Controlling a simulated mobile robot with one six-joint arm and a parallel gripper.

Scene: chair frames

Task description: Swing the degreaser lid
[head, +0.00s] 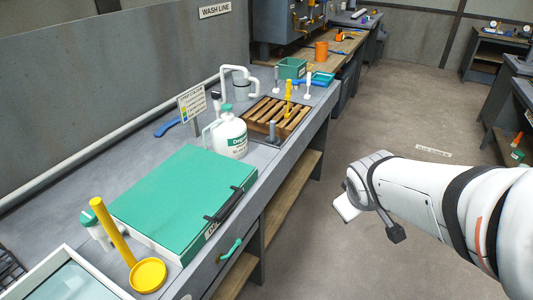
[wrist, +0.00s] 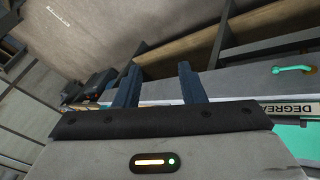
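The degreaser lid (head: 175,195) is a wide flat green panel lying shut on a white-sided box on the bench, in the head view. A black bar handle (head: 222,206) is fixed along its right edge. In the wrist view, part of a "DEGREA…" label (wrist: 288,107) shows at the right, with a green surface (wrist: 300,134) beside it. My gripper (wrist: 158,77) has its two dark fingers apart with nothing between them. In the head view my arm's end is over the floor, right of the bench and apart from the lid; the fingertips are not clear there.
A yellow ladle-like tool (head: 149,275) stands near the lid's front corner. A white degreaser jug (head: 230,137) and a sign (head: 191,103) stand behind it. A green pull handle (head: 231,248) sticks out from the bench front. The floor aisle (head: 310,240) is clear.

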